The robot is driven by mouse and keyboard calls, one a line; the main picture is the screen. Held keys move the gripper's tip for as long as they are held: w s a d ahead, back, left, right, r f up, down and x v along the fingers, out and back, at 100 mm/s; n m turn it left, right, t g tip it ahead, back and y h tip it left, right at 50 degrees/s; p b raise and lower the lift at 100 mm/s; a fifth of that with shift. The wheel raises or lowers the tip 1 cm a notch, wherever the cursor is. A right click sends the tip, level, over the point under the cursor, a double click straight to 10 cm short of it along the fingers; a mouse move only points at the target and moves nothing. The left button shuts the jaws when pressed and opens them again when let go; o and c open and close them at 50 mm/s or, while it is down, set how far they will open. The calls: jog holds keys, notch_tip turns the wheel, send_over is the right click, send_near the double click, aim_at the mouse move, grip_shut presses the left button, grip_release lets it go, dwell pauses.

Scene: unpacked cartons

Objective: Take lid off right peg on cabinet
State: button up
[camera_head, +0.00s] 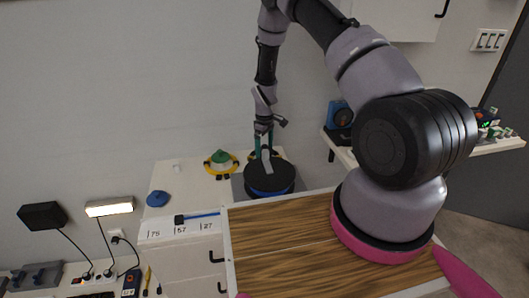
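My gripper (264,146) points down at the back middle, its two teal fingertips just above a round black lid-like disc (259,182) with a blue band. A small grey upright piece (267,161) shows at the fingertips on top of the disc. I cannot tell whether the fingers touch or hold it. The disc is on or above a grey plate at the right end of the white cabinet top (190,180). A blue lid-like piece (158,198) lies at the left of that top. No peg can be made out clearly.
A green and yellow round object (220,161) stands left of my gripper, with another yellow piece partly hidden beside it. A blue-handled tool (198,216) lies at the front edge. A wood-topped cabinet (275,245) fills the foreground. A shelf with a blue device (340,114) is right.

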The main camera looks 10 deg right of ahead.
jog(key=c, duration=1)
jog(key=shift+o, duration=0.2)
jog(key=shift+r, duration=0.1)
